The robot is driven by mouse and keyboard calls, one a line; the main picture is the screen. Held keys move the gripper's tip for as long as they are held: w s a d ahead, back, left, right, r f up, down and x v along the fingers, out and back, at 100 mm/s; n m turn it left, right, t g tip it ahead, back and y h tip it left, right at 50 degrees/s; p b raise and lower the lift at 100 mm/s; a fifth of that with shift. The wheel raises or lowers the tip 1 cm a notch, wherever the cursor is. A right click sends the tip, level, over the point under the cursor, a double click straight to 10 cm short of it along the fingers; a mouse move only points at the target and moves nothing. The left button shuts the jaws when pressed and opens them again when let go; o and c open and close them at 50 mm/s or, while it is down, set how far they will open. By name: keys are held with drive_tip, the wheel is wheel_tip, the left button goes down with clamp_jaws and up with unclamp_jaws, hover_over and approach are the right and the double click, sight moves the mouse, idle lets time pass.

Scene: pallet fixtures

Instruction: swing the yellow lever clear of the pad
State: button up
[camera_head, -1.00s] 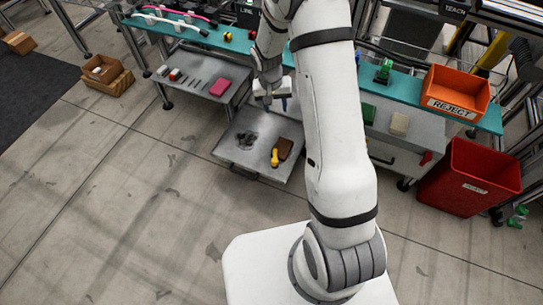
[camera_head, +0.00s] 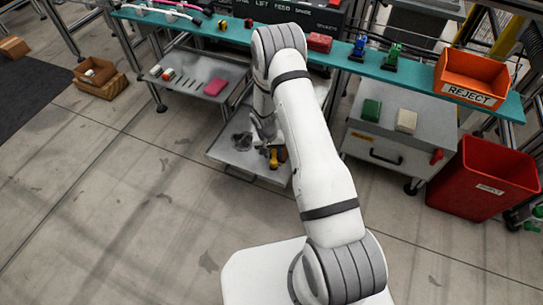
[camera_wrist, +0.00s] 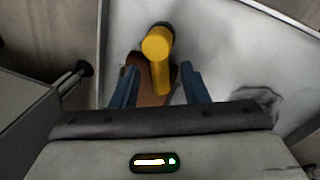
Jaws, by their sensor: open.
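The yellow lever (camera_head: 273,159) stands on a grey metal plate (camera_head: 228,156), partly hidden by my arm in the head view. In the wrist view the yellow lever (camera_wrist: 158,47) has a round end towards the camera and a dark base at the far end. The brown pad (camera_wrist: 150,98) shows under and beside the lever, which crosses above it. My gripper (camera_wrist: 159,70) is open, with one blue finger on each side of the lever and pad. I cannot tell whether either finger touches the lever. In the head view the fingertips are hard to make out.
A dark grey lump (camera_head: 241,141) lies on the plate left of the lever. A grey cart (camera_head: 399,148) with green and beige blocks stands to the right, beside a red bin (camera_head: 482,180). A teal shelf (camera_head: 340,54) runs behind. The floor in front is clear.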

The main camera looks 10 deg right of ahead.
drive_tip(key=shift+d+f, duration=0.1)
drive_tip(key=shift+f, duration=0.4)
drive_tip(key=shift+c, duration=0.2)
clamp_jaws()
drive_tip(key=shift+a, duration=0.2)
drive_tip(key=shift+d, duration=0.1)
